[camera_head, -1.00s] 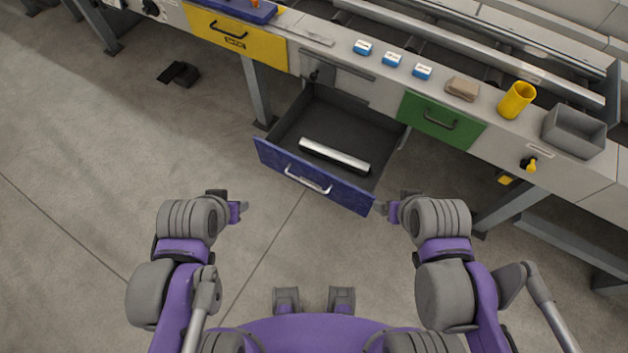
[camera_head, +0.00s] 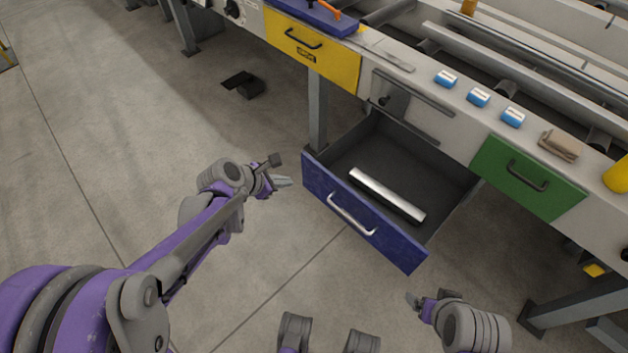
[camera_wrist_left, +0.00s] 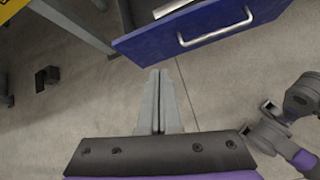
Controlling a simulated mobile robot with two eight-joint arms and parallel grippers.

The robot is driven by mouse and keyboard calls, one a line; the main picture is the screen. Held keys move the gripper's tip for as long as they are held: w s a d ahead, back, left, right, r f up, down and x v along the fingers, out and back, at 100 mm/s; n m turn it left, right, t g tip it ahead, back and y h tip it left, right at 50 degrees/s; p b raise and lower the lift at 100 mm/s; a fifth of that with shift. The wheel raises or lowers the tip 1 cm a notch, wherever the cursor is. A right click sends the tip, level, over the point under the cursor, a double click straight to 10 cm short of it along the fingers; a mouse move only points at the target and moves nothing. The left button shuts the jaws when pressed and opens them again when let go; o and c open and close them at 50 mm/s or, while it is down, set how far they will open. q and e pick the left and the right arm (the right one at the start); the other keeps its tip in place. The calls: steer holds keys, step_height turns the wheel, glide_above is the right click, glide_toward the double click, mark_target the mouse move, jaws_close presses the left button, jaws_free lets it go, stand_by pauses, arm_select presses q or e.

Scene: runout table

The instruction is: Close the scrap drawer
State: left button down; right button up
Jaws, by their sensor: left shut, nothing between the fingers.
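The scrap drawer has a blue front (camera_head: 322,183) with a silver bar handle (camera_head: 351,214). It stands pulled out from under the table, and a silver metal bar (camera_head: 388,195) lies inside it. My left gripper (camera_head: 284,181) is shut and empty, just left of the drawer front's left end and apart from it. In the left wrist view its fingers (camera_wrist_left: 158,100) point towards the blue front (camera_wrist_left: 205,30) and its handle (camera_wrist_left: 215,32). My right gripper (camera_head: 416,301) is in front of the drawer, below the front's right end; its jaws are too small to judge.
A yellow drawer (camera_head: 311,49) and a green drawer (camera_head: 527,178) are shut on either side. Blue-and-white boxes (camera_head: 478,97) and a tan block (camera_head: 559,145) sit on the table. A table leg (camera_head: 317,112) stands behind the left gripper. A dark object (camera_head: 243,84) lies on the floor.

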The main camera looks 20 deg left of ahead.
arm_select(q)
step_height(320, 180, down, 4)
steer(key=w+a+n+b, duration=0.1)
steer(key=w+n, duration=0.2)
steer(key=b, duration=0.3)
glide_toward(319, 171)
steer(key=shift+t, duration=0.3)
steer(key=f, duration=0.1)
steer(key=w+d+f, duration=0.1)
steer(key=f, duration=0.1)
steer(key=w+f, duration=0.1)
steer(key=f, duration=0.1)
steer(key=shift+w+d, duration=0.15)
steer(key=shift+d, duration=0.1)
steer(key=shift+w+d+r, duration=0.1)
steer(key=shift+w+d, duration=0.1)
steer(key=shift+w, duration=0.2)
arm_select(e)
step_height(319, 171, down, 6)
steer(key=shift+w, duration=0.3)
